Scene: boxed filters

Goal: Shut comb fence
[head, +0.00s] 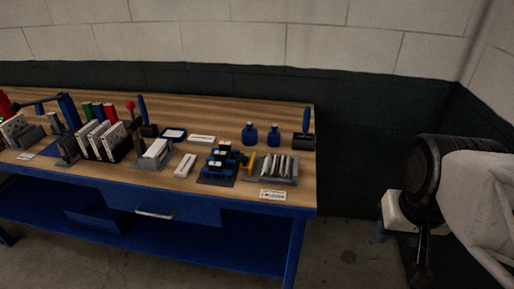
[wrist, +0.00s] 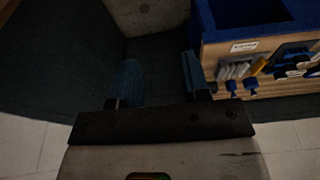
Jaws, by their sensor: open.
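A grey comb-like rack (head: 277,168) stands near the front right corner of the bench, with several pale upright plates in it. A yellow part (head: 249,161) stands at its left end. I take these to be the comb fence; the head view is too small to tell whether it stands open or shut. In the wrist view the rack (wrist: 234,71) and yellow part (wrist: 259,66) appear upside down at the right. My gripper (wrist: 160,84) is open, with nothing between its blue fingers. It is off the bench's right end, well apart from the rack.
The wooden bench (head: 225,111) has a label (head: 272,195) at its front edge by the rack. A blue-black fixture (head: 220,163) stands close left of the rack. Floor right of the bench is clear.

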